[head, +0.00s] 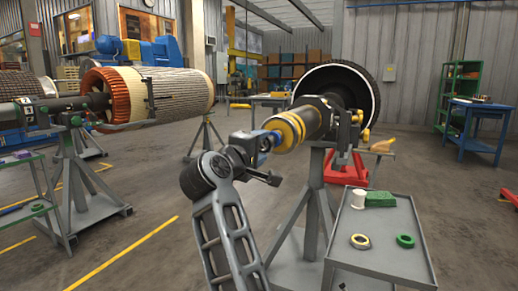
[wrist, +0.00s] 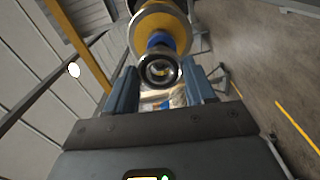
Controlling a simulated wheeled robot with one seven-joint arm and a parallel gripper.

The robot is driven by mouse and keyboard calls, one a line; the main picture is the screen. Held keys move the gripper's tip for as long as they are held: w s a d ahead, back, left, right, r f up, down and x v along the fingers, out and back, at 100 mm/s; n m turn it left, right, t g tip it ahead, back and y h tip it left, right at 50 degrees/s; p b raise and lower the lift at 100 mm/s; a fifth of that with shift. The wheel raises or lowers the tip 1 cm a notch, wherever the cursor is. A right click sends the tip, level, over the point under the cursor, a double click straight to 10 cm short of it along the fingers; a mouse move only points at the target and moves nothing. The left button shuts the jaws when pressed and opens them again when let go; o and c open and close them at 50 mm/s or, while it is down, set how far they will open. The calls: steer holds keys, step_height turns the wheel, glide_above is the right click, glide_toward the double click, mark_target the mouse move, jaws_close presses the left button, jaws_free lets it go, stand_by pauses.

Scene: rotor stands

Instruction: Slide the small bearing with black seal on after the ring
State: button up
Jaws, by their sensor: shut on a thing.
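My gripper (head: 256,143) is at the near end of the rotor shaft (head: 310,118) in the head view. In the wrist view its two blue-grey fingers (wrist: 162,85) stand either side of the small bearing (wrist: 147,77), a shiny metal ring with a dark band inside, and are shut on it. The bearing faces the shaft end and looks roughly in line with it. I cannot tell whether it is around the shaft. Just behind it is a blue collar (wrist: 160,40), also seen in the head view (head: 276,137). Beyond that is a yellow ring (wrist: 160,20), also in the head view (head: 287,130).
A grey cart (head: 375,270) at the right holds a yellow-rimmed ring (head: 360,241), a green ring (head: 405,240), a white roll (head: 358,198) and a green box (head: 380,199). A grey stand (head: 312,205) supports the rotor. Another rotor (head: 150,95) stands at the left.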

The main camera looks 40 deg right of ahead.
mark_target(266, 143)
steer(key=shift+b+x, duration=0.4)
steer(key=shift+x, duration=0.4)
stand_by(0.4)
steer(key=shift+w+d, duration=0.25)
steer(key=shift+d, duration=0.4)
steer(key=shift+b+x, duration=0.65)
steer(key=shift+x, duration=0.15)
stand_by(0.5)
steer(key=o, duration=1.1)
steer(key=shift+c, duration=0.2)
steer(key=shift+o, duration=0.4)
steer(key=shift+o, duration=1.1)
steer(key=b+v, duration=0.3)
steer(key=v, duration=0.6)
